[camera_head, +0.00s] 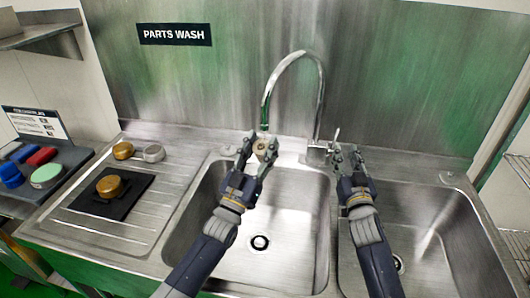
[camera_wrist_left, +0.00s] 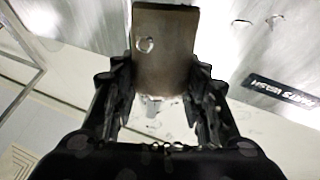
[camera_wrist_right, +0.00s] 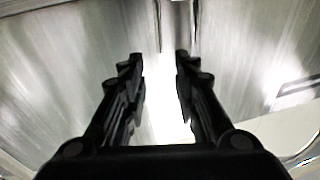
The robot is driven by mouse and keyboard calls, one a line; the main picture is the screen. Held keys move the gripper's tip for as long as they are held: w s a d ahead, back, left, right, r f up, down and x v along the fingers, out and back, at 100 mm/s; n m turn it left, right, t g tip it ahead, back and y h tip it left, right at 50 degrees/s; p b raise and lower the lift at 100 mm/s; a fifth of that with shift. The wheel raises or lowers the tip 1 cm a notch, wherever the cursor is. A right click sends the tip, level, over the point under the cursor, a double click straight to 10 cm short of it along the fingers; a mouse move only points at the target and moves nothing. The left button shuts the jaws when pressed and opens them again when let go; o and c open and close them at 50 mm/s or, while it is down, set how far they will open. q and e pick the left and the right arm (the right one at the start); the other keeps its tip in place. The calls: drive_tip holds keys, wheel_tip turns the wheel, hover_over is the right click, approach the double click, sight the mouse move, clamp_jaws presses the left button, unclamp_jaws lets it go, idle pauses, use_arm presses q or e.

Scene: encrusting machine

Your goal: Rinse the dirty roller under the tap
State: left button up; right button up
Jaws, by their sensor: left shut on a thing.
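My left gripper (camera_head: 259,147) is shut on a small roller (camera_head: 262,151), whose round end with a dark centre shows in the head view. In the left wrist view the roller (camera_wrist_left: 166,50) looks like a brown-grey cylinder between the fingers, with a drop-like spot on it. The roller is just below the outlet of the arched chrome tap (camera_head: 266,105), over the back of the left basin (camera_head: 290,205). I cannot tell clearly whether water runs. My right gripper (camera_head: 346,158) is open and empty, close to the tap lever (camera_head: 335,140).
A drainboard (camera_head: 150,205) on the left holds a black mat (camera_head: 112,195) with a brass-coloured part (camera_head: 110,186) on it. Another brass part (camera_head: 123,151) and a grey part (camera_head: 153,153) lie behind. The right basin (camera_head: 440,235) is empty.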

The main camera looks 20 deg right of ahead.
drive_tip(key=shift+c, duration=0.5)
drive_tip(key=c, duration=0.5)
drive_tip(key=shift+s+d+n, duration=0.15)
drive_tip(key=shift+s+n, duration=0.05)
drive_tip(key=shift+n, duration=0.4)
clamp_jaws()
drive_tip(key=s+a+f+n+t+y, duration=0.15)
drive_tip(key=n+y, duration=0.25)
drive_tip(key=n, duration=0.7)
drive_tip(key=s+d+f+n+g+y, duration=0.1)
drive_tip(key=s+n+y, duration=0.25)
drive_tip(key=n, duration=0.85)
drive_tip(key=w+d+r, duration=0.2)
drive_tip(key=w, duration=1.1)
